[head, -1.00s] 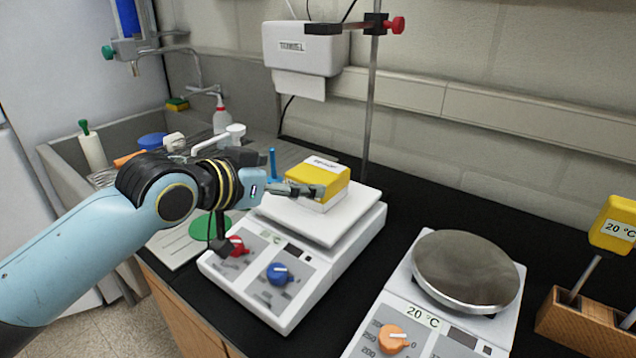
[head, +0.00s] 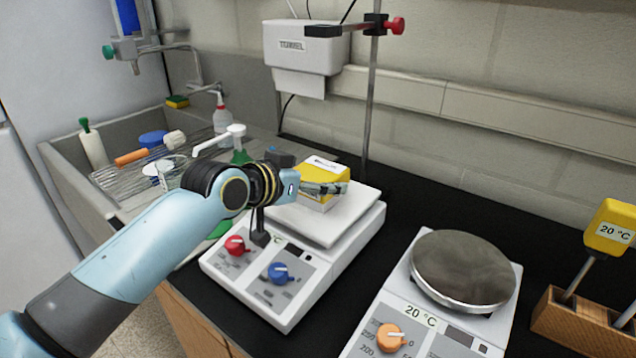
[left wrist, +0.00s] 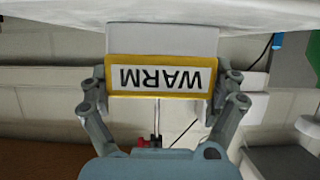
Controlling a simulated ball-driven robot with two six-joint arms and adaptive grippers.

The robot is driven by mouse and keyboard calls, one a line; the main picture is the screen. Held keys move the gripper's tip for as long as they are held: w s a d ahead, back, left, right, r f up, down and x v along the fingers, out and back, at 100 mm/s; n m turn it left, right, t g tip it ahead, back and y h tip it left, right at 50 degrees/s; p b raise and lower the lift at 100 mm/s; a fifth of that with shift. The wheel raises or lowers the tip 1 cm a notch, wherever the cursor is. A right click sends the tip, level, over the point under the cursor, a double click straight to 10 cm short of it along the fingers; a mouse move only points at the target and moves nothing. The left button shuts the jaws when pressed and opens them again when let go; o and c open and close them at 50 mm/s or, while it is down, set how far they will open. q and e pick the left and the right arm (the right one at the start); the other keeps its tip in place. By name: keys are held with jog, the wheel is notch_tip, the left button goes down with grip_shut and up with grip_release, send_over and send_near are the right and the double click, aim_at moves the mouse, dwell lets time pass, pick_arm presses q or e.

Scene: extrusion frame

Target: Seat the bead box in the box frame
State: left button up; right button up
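The bead box, which I take to be the yellow-and-white box (head: 325,170), stands on the white top of the left hot plate. Its upper part is yellow and its lower part white. In the left wrist view its yellow face (left wrist: 160,60) carries a WARM label, upside down in the picture. My left gripper (head: 325,188) is level with the yellow part. In the left wrist view its fingers (left wrist: 160,82) lie against both sides of the box with no clear gap. I cannot make out a separate box frame. My right gripper is not in view.
The left hot plate (head: 340,255) has red and blue knobs. A second plate with a round metal top (head: 463,268) stands at right. A stand rod (head: 370,110) rises behind the box. A sink (head: 70,165) with glassware is at left. Black bench is free between the plates.

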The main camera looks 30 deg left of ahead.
pick_arm(q)
jog(key=c, duration=0.6)
jog(key=shift+o, duration=0.2)
